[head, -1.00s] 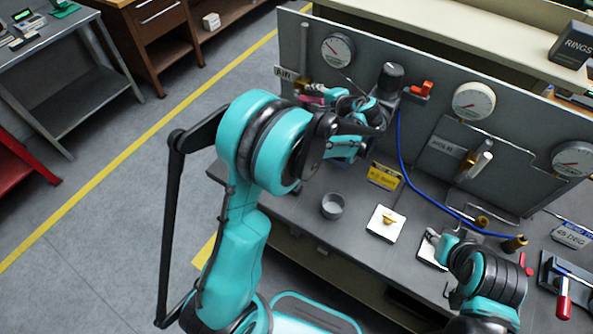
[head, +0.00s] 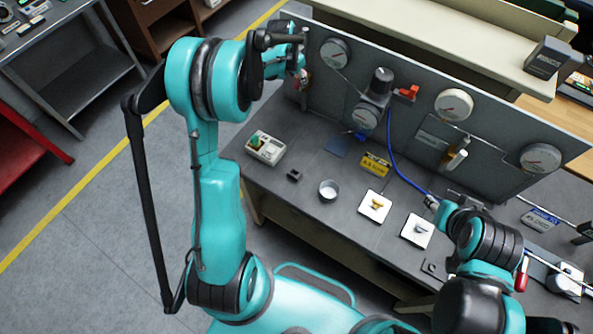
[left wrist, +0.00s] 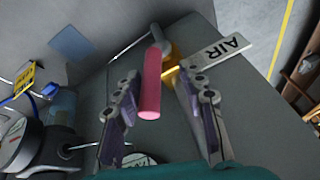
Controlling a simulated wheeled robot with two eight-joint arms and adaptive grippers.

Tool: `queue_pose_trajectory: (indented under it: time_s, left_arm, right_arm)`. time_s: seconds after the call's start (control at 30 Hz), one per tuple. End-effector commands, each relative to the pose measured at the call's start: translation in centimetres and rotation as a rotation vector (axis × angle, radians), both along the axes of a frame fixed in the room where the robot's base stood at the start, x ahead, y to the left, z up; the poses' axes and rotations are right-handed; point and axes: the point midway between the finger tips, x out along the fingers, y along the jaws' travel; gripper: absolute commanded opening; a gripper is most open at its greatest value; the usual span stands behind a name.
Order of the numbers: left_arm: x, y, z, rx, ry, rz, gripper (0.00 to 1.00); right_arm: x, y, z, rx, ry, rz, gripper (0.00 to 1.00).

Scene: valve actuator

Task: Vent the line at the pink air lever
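The pink air lever (left wrist: 151,86) shows in the left wrist view as a pink bar, with a brass part (left wrist: 171,62) and a white AIR tag (left wrist: 222,52) beside it. My left gripper (left wrist: 156,92) is open, with one finger on each side of the lever and gaps visible between them. In the head view my left gripper (head: 285,58) is at the panel's left end and hides most of the lever. My right gripper (head: 434,202) is by the lower end of the blue hose (head: 398,168); its fingers are too small to read.
The grey panel (head: 410,125) carries several gauges, a regulator (head: 380,85) and a red-orange handle (head: 407,93).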

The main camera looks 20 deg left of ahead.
Motion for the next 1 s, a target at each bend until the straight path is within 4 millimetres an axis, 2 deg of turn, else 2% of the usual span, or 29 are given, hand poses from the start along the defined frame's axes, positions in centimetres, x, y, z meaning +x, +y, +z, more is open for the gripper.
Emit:
queue_pose_trajectory:
  time_s: [0.07, 0.5, 0.6, 1.0]
  left_arm:
    - [0.1, 1.1, 0.4, -0.076, 0.009, 0.007, 0.39]
    - [-3.2, 1.2, 7.5, -0.089, 0.012, 0.002, 0.39]
    - [-4.7, -0.4, 7.1, -0.089, 0.003, 0.026, 0.39]
    - [-11.1, -5.3, 6.6, -0.095, -0.039, 0.125, 0.39]
  right_arm:
    - [0.0, 0.0, 1.0, 0.0, 0.0, 0.0, 0.4]
    - [0.0, 0.0, 0.7, 0.0, 0.0, 0.0, 0.4]
    - [0.0, 0.0, -1.0, 0.0, 0.0, 0.0, 0.4]
    - [0.0, 0.0, -5.6, 0.0, 0.0, 0.0, 0.4]
